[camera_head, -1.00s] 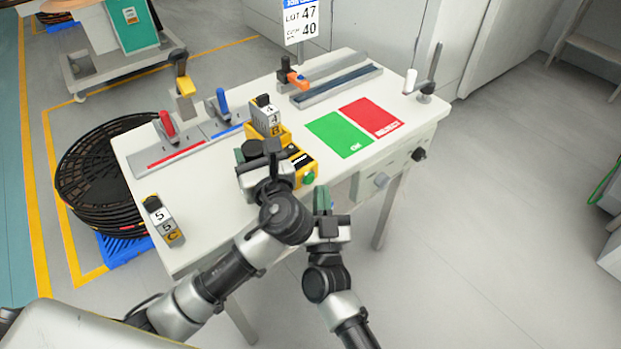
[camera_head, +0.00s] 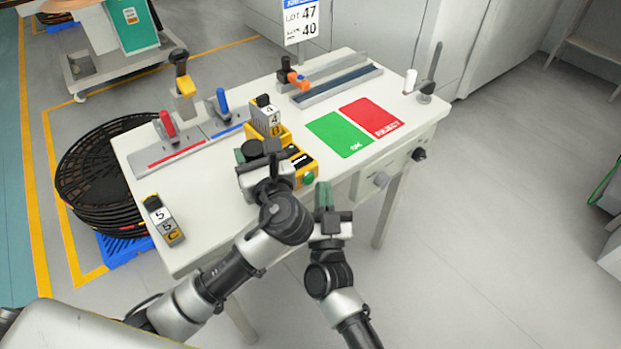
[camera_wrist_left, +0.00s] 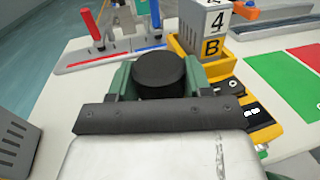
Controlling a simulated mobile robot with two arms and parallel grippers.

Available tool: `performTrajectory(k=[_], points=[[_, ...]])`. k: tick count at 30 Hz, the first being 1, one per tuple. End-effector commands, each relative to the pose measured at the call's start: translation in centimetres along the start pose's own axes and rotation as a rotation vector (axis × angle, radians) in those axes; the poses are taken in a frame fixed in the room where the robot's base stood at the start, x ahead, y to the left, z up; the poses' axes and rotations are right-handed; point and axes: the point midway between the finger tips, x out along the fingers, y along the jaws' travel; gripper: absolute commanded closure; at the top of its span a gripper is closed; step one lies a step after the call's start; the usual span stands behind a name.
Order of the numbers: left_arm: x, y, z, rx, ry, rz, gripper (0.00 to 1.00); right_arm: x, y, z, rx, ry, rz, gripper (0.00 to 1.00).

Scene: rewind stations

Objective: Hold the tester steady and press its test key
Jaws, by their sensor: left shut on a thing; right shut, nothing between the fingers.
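The tester (camera_head: 303,158) is a yellow and black unit on the white table. It also shows in the left wrist view (camera_wrist_left: 240,100). A grey block marked 4 and B (camera_head: 266,116) stands upright in its yellow seat. My left gripper (camera_head: 254,151) is shut on the tester's round black knob (camera_wrist_left: 160,72), between green fingers. The green test key (camera_head: 308,180) is on the tester's front right side. My right gripper (camera_head: 324,190) is shut and empty, just right of and slightly below the key in the head view, apparently not touching it.
A green OK mat (camera_head: 339,134) and a red REJECT mat (camera_head: 371,118) lie to the right. A second grey block marked 5 and C (camera_head: 163,220) is at the table's left front. A rail with red and blue handles (camera_head: 190,140) lies behind.

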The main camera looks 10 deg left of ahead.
Motion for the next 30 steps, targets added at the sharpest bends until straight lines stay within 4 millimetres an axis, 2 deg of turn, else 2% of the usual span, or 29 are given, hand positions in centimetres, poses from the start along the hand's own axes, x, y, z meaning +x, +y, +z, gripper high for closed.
performTrajectory(k=[1, 3, 15, 22, 30], points=[[0.0, 0.0, 0.1, -0.001, -0.002, 0.000, 0.87, 1.6, -1.6, -1.7, 0.045, 0.030, 0.017, 1.00], [0.0, 0.0, 0.1, -0.001, -0.002, 0.000, 0.87, 1.6, -1.7, -2.1, 0.045, 0.029, 0.016, 1.00], [0.0, 0.0, 0.1, -0.001, -0.001, 0.000, 0.87, 1.2, -2.2, -2.8, 0.050, 0.019, 0.011, 1.00], [0.0, 0.0, 0.1, 0.000, -0.001, 0.000, 0.87, 0.9, -2.1, -2.9, 0.050, 0.019, 0.010, 1.00], [0.0, 0.0, 0.0, 0.000, 0.000, 0.000, 0.87, -1.0, -0.7, -4.2, 0.050, 0.019, 0.011, 1.00]])
